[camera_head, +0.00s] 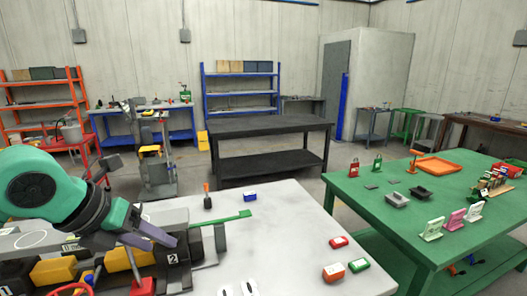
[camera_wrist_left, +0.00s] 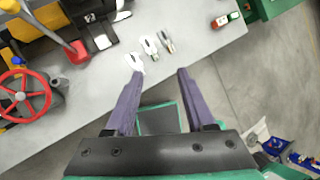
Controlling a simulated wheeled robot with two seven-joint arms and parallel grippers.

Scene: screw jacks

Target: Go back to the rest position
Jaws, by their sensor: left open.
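My left gripper (camera_head: 162,238) comes in from the left over the near grey table (camera_head: 280,215), close to the dark machine parts at its left end. In the left wrist view its two purple fingers (camera_wrist_left: 160,74) are spread apart with nothing between them. Beyond the fingertips, several small white and grey tools (camera_wrist_left: 150,46) lie on the tabletop. A red handwheel (camera_wrist_left: 24,95) shows at the left of that view. My right gripper is in neither view.
A green table (camera_head: 380,205) with stands and an orange tray (camera_head: 437,165) is at right. A black table (camera_head: 268,124) stands behind.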

